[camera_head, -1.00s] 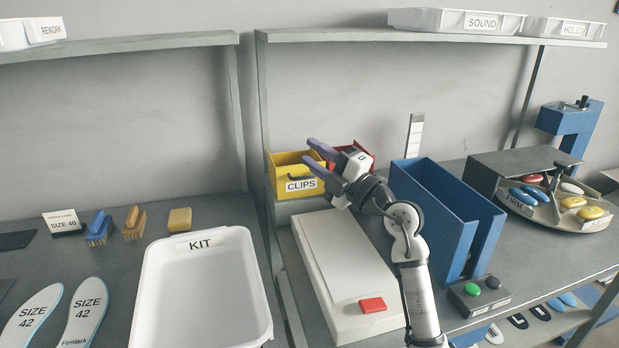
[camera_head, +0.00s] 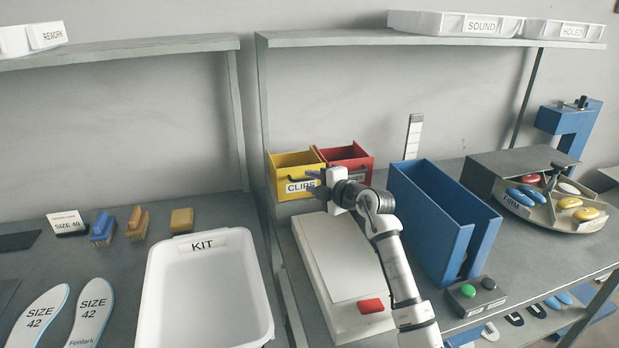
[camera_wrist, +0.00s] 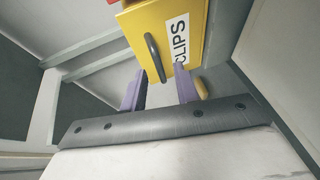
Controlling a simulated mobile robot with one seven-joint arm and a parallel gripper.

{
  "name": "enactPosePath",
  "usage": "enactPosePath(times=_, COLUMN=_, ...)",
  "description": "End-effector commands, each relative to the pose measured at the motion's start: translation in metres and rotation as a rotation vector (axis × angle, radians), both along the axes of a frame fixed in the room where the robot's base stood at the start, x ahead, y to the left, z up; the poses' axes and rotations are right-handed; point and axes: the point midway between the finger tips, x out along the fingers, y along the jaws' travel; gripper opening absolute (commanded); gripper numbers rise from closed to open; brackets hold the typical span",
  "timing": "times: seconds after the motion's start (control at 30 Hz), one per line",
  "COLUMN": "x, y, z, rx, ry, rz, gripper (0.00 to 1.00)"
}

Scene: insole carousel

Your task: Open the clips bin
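The yellow clips bin (camera_head: 283,167) stands at the back of the right bench, its front facing me. Its CLIPS label is partly covered by my gripper in the head view. In the wrist view the yellow front (camera_wrist: 186,18) carries a dark bar handle (camera_wrist: 154,57) beside the label. My gripper (camera_head: 313,185) is at the bin's front; in the wrist view its two purple fingers (camera_wrist: 160,84) are open and spread to either side of the handle's line. I cannot tell whether the handle lies between the fingertips or just beyond them. Nothing is held.
A red bin (camera_head: 352,154) stands right beside the clips bin. A white box with a red button (camera_head: 371,306) lies below my arm. A tall blue holder (camera_head: 450,215) stands close to the right. A white KIT tray (camera_head: 258,300) is on the left bench.

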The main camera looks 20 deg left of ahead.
Motion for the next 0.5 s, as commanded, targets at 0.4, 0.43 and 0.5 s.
enactPosePath(times=0.4, x=0.011, y=0.016, z=-0.004, rx=0.000, ry=-0.002, rz=-0.001, gripper=0.31)
enactPosePath(times=0.43, x=0.011, y=0.016, z=-0.004, rx=0.000, ry=-0.002, rz=-0.001, gripper=0.31)
enactPosePath(times=0.5, x=0.011, y=0.016, z=-0.004, rx=0.000, ry=-0.001, rz=0.000, gripper=0.31)
